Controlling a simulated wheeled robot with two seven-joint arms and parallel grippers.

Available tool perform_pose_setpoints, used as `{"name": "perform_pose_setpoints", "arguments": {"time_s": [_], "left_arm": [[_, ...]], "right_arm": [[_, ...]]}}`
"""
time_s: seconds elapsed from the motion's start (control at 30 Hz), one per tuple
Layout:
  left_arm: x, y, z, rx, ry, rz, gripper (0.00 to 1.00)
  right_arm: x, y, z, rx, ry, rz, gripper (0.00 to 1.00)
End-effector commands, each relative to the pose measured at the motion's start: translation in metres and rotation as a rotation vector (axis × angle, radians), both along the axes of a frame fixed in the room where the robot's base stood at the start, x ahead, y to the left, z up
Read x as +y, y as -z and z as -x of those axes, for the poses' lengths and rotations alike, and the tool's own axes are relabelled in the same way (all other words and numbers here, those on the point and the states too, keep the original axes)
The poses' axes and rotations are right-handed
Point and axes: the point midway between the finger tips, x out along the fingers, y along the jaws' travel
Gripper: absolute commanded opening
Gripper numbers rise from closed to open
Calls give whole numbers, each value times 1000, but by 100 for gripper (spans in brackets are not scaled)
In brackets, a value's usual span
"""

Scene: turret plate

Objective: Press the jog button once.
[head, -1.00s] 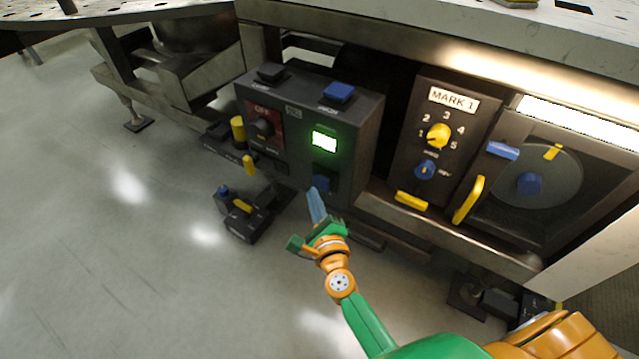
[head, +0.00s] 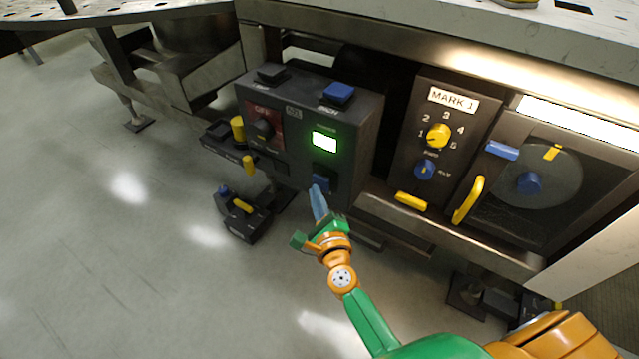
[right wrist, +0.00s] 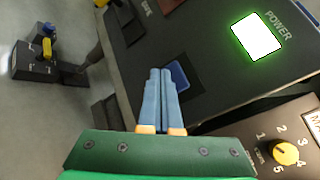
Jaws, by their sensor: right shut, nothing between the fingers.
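A dark control box (head: 358,130) under the worktop carries several buttons. A blue button (head: 322,172) sits low on its front under the lit green power light (head: 324,141); it also shows in the right wrist view (right wrist: 179,76). Another blue button (head: 338,93) and a black button (head: 271,73) are on its top. I cannot read which label says jog. My right gripper (head: 317,190) is shut and empty, its blue fingers pointing at the low blue button. In the right wrist view the fingertips (right wrist: 160,72) overlap the button's left edge; contact cannot be told. My left gripper is out of view.
To the right stand a MARK 1 panel (head: 412,170) with yellow and blue knobs and a door with a yellow handle (head: 468,200). A small pedal unit (head: 241,215) lies on the floor at the left. The worktop (head: 450,20) overhangs the box.

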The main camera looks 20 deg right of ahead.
Motion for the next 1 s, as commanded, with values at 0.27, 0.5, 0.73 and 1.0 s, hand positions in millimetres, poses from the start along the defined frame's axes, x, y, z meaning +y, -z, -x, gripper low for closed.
{"name": "perform_pose_setpoints", "arguments": {"time_s": [0.27, 0.5, 0.73, 1.0], "left_arm": [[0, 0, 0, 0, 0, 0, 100], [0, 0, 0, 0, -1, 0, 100], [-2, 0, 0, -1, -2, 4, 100], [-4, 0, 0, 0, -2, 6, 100]], "right_arm": [[0, 0, 0, 0, 0, 0, 0], [-2, 0, -2, 1, -1, 0, 0], [-4, 0, -4, 0, -1, 0, 0], [-7, 0, -6, -1, -1, 0, 0]]}}
